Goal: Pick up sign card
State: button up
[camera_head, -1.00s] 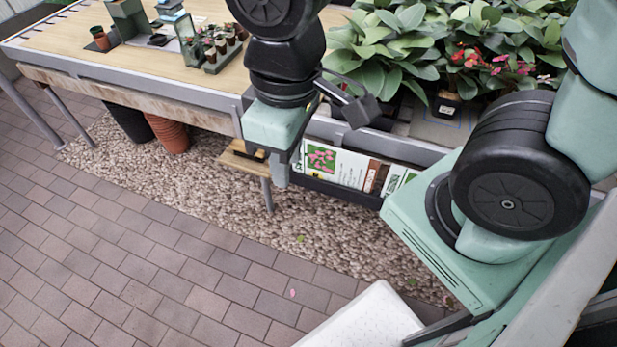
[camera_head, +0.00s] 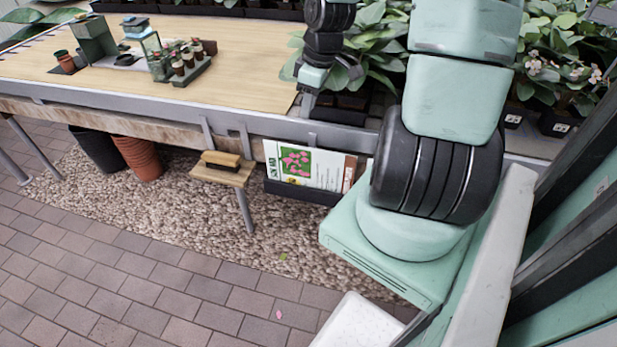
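A white card with a green panel of pink flowers (camera_head: 303,165) stands upright in a dark rack (camera_head: 300,190) on the front side of the bench. More card edges show at its right, partly hidden by my arm. I take this as the sign card, but cannot tell which of the cards is meant. My gripper (camera_head: 306,100) is small and dark, above and behind the rack, over the bench beside the leafy plants. It is apart from the cards. Its fingers are too small and dark to tell whether they are open.
A small wooden shelf (camera_head: 222,176) with a brush (camera_head: 221,159) juts out left of the rack. Small potted plants (camera_head: 182,62) stand on the bench top (camera_head: 235,70). Terracotta pots (camera_head: 138,157) stand below on gravel.

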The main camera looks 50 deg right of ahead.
jog(key=s+d, duration=0.2)
jog(key=d, duration=0.4)
jog(key=b, duration=0.7)
send_near(310, 148)
jog(key=shift+t, duration=0.4)
jog(key=x, duration=0.9)
jog(key=shift+s+f, duration=0.2)
jog(key=shift+f, duration=0.05)
grip_shut()
